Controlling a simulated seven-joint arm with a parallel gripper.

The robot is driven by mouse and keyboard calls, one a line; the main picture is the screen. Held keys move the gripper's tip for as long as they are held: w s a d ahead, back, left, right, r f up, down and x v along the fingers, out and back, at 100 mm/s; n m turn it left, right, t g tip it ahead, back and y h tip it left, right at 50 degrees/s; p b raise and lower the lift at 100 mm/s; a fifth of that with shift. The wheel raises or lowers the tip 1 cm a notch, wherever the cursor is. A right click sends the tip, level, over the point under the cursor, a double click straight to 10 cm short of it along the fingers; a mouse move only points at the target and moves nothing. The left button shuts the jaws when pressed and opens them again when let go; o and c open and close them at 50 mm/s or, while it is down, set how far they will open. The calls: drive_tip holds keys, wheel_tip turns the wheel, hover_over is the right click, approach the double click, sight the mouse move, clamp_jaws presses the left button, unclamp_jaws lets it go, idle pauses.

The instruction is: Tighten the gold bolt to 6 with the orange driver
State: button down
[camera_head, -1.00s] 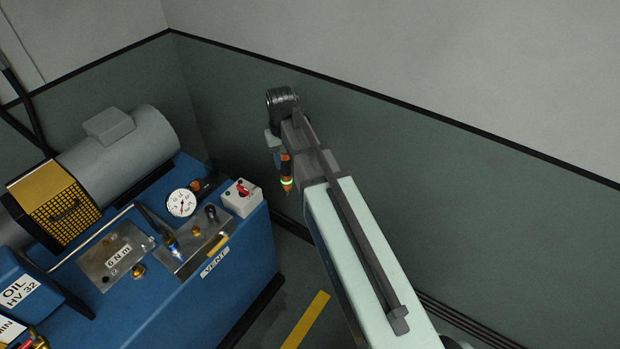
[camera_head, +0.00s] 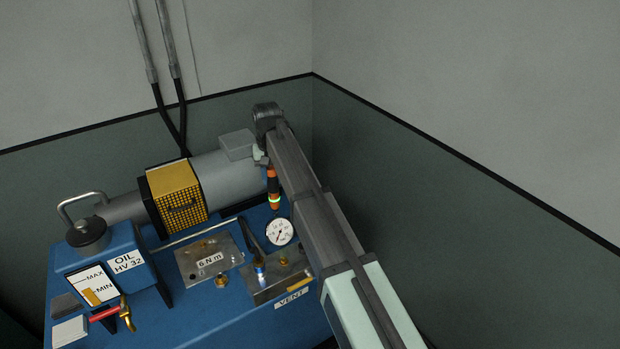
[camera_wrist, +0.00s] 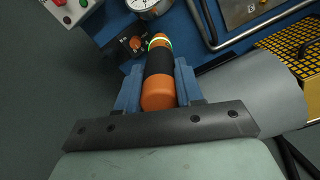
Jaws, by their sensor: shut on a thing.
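My gripper (camera_head: 266,163) is shut on the orange driver (camera_head: 274,188), which has a black grip band and a glowing green ring. In the wrist view the driver (camera_wrist: 160,72) lies between my blue fingers (camera_wrist: 158,92), and its tip is hard to make out. In the head view I hold it near the motor and gauge, above the console. A gold bolt (camera_head: 222,281) sits at the lower edge of the metal plate (camera_head: 196,262) marked "6 N m". Another small gold fitting (camera_head: 283,261) is on the plate to the right.
An oil tank (camera_head: 100,268) stands left. A red-knobbed box (camera_wrist: 68,14) shows in the wrist view.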

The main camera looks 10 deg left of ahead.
drive_tip(key=s+a+f+n, duration=0.1)
drive_tip(key=s+a, duration=0.5)
drive_tip(key=a, duration=0.6)
drive_tip(key=s+a, duration=0.5)
drive_tip(key=a, duration=0.7)
wheel_tip(320, 180, down, 6)
drive_tip(key=shift+d+f, duration=0.2)
drive_tip(key=shift+s+f, duration=0.15)
drive_tip(key=shift+f, duration=0.9)
idle(1.6)
drive_tip(key=shift+r, duration=0.15)
idle(0.8)
